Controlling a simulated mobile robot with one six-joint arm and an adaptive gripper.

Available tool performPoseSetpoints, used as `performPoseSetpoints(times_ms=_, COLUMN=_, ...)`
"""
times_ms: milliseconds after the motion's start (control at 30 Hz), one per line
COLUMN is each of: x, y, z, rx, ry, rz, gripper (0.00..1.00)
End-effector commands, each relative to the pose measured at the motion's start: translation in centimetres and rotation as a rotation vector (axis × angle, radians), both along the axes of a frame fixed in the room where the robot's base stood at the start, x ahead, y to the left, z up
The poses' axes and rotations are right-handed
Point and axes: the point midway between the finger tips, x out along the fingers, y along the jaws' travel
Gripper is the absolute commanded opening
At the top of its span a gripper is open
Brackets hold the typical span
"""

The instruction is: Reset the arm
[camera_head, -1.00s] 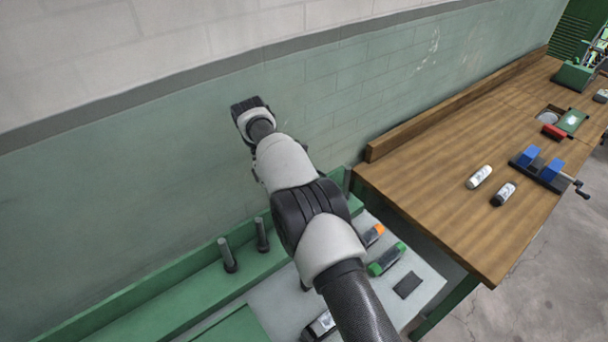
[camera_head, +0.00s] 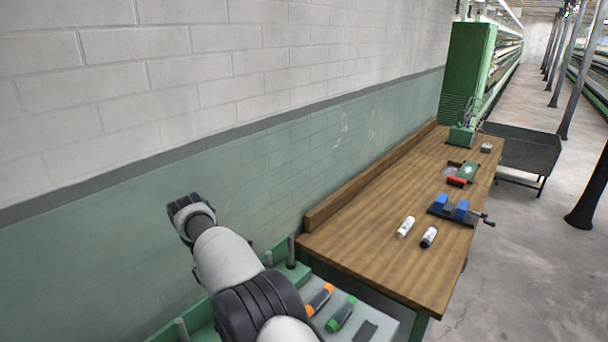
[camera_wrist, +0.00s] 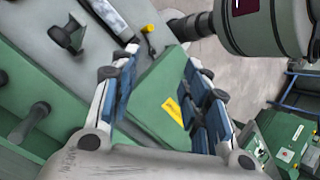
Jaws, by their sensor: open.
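My arm rises from the bottom of the head view, grey-white with black joints, and bends up toward the wall. The gripper itself does not show clearly in the head view. In the wrist view my gripper (camera_wrist: 160,105) is open, its two blue-padded fingers wide apart with nothing between them. Beyond the fingers lies a green panel (camera_wrist: 150,85) with a yellow label, on a grey surface. My own arm link fills the top right of the wrist view.
A green-edged bench with an orange-ended bobbin (camera_head: 320,299) and a green-ended bobbin (camera_head: 341,314) lies below the arm. A wooden table (camera_head: 370,240) holds two bottles (camera_head: 405,227), a blue vise (camera_head: 455,209) and a red item (camera_head: 456,181). A dark cart (camera_head: 522,152) stands beyond.

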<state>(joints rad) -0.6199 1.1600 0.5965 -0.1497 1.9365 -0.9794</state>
Motion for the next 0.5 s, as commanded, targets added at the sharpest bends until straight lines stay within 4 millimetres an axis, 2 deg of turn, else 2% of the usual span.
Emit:
performPoseSetpoints(times_ms=267, x=1.1, y=-3.9, z=4.2, rx=0.044, ry=-0.130, rz=-0.167, gripper=0.43)
performPoseSetpoints(times_ms=367, x=1.0, y=-6.3, z=6.3, rx=0.067, ry=-0.200, rz=-0.262, gripper=0.43)
performPoseSetpoints(times_ms=500, x=-0.3, y=-10.5, z=8.9, rx=0.107, ry=-0.313, rz=-0.426, gripper=0.43)
